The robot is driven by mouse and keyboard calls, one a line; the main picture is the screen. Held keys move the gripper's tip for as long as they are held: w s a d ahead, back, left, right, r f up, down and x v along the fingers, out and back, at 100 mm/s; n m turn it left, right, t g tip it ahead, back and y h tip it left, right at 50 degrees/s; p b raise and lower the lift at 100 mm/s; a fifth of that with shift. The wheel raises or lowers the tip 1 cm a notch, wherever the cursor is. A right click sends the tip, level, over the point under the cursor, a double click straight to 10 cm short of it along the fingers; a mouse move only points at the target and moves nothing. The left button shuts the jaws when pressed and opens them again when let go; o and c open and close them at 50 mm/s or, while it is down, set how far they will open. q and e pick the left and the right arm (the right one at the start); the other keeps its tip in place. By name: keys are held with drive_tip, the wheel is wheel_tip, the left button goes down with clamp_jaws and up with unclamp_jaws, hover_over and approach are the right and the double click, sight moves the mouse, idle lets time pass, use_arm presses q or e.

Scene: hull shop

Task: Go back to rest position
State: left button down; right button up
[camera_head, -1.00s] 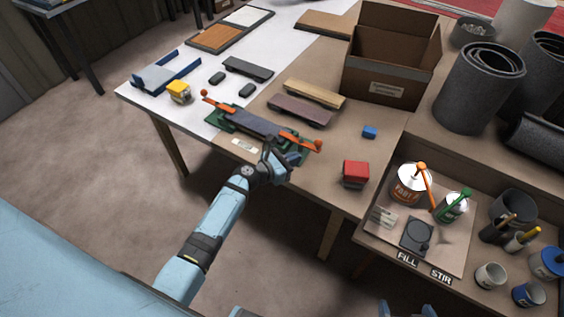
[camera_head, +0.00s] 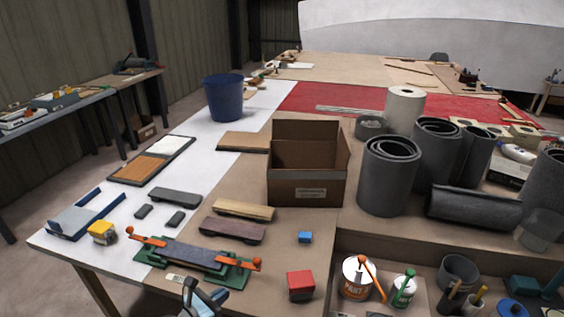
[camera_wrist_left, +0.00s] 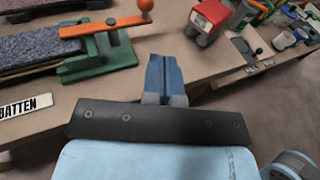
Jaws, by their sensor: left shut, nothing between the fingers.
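My left gripper (camera_head: 205,299) shows at the bottom edge of the head view, in front of the green clamping fixture. In the left wrist view its fingers (camera_wrist_left: 165,78) are shut together with nothing between them. The green fixture (camera_head: 235,277) with orange-handled levers holds a dark grey strip (camera_head: 195,255). It also shows in the left wrist view (camera_wrist_left: 105,62), to the left of the fingers and apart from them. My right gripper is not in view.
An open cardboard box (camera_head: 308,190) stands behind. Grey rolls (camera_head: 388,180) and paint cans (camera_head: 357,280) are at the right. A yellow block (camera_head: 102,233) sits at the left.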

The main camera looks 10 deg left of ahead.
use_arm(q)
drive_tip(key=s+d+m+g+y+p, duration=0.1)
drive_tip(key=s+m+y+p, duration=0.1)
drive_tip(key=s+m, duration=1)
drive_tip(key=s+d+r+m+g+y+p, duration=0.1)
drive_tip(key=s+d+m+y+p, duration=0.1)
drive_tip(key=s+m, duration=1)
drive_tip(key=m+y, duration=0.1)
drive_tip(key=m, duration=0.7)
drive_tip(key=shift+d+r+p, duration=0.25)
drive_tip(key=shift+d+p, duration=0.05)
